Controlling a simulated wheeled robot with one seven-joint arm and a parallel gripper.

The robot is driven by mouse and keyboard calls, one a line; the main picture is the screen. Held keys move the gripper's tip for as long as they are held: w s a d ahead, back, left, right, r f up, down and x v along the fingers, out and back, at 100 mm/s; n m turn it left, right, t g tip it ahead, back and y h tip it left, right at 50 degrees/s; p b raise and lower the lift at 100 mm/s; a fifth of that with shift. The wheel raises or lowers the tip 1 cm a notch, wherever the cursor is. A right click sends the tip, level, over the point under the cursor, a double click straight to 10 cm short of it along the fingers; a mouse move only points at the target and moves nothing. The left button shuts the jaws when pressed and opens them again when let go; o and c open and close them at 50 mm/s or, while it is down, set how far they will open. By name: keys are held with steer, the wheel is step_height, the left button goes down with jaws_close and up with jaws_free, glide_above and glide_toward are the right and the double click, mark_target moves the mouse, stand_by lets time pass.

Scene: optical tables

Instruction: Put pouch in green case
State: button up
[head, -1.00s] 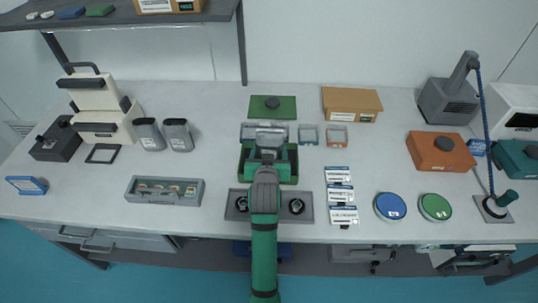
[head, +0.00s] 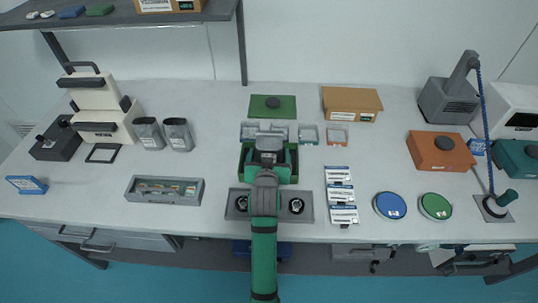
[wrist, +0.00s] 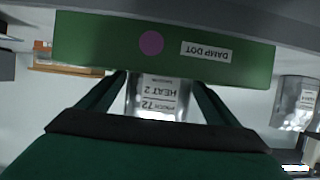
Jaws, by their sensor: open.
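The green case (head: 244,172) stands open at the middle of the table. A green labelled wall (wrist: 220,65), apparently the case's, crosses the wrist view. My gripper (head: 269,146) is at the case, covering much of its inside in the head view. In the wrist view, a silver pouch (wrist: 152,97) with a white label shows between my open fingers (wrist: 158,82). The green wall hides part of it, and I cannot tell whether it rests on the case floor. Two other silver pouches (head: 149,134) (head: 178,135) stand to the left; one shows in the wrist view (wrist: 292,103).
A green lid (head: 272,107) with a dark knob lies behind the case. Small trays (head: 308,134) and a cardboard box (head: 352,100) are behind right. A grey tray (head: 306,214) lies in front, with white cards (head: 340,194) to the right. Clear table lies left of the case.

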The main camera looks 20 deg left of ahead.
steer(key=v, duration=1.2)
steer(key=shift+r, duration=0.1)
